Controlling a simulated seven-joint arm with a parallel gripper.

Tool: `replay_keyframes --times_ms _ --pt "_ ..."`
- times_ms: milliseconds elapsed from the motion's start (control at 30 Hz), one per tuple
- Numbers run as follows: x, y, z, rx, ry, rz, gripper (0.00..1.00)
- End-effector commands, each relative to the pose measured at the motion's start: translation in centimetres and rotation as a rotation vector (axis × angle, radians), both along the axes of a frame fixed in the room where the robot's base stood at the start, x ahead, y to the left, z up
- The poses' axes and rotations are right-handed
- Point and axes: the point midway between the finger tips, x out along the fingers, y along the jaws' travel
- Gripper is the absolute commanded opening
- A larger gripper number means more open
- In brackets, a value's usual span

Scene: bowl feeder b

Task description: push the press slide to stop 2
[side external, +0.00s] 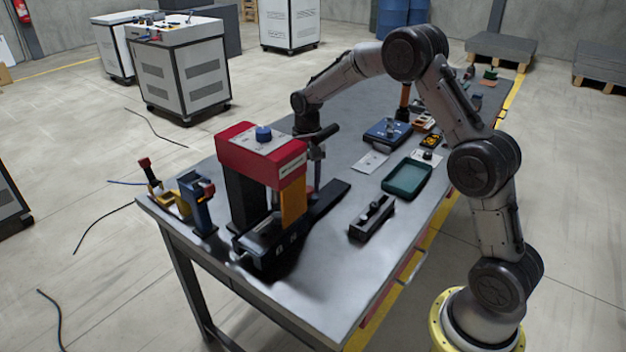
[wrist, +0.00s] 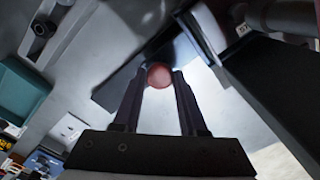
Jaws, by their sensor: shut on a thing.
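The press (side external: 262,160) has a red top with a blue knob, a yellow front panel and a dark base (side external: 325,199) with a long track. It stands near the table's left end in the side external view. My gripper (wrist: 161,84) is shut on a round red knob (wrist: 159,74), seen between the fingertips in the wrist view. I take this knob to be the press slide's handle. The slide's exact position against the stops is hidden.
A black rail block (side external: 371,218) lies right of the press. A green tray (side external: 406,179) and a blue box (side external: 388,132) sit farther back. A blue stand (side external: 197,203) is left of the press. Bare table (side external: 330,275) lies in front.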

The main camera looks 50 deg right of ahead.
Motion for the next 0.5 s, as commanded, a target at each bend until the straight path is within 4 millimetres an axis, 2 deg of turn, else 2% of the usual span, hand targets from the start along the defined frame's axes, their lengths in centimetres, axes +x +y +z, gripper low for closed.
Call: replay_keyframes --times_ms 333,367,500 --pt "0.04 0.01 0.1 -0.002 -0.002 -0.001 0.0" --pt "0.04 0.0 0.1 -0.002 -0.002 -0.001 0.47" --pt "0.04 -0.01 0.07 -0.002 -0.002 -0.001 0.71"
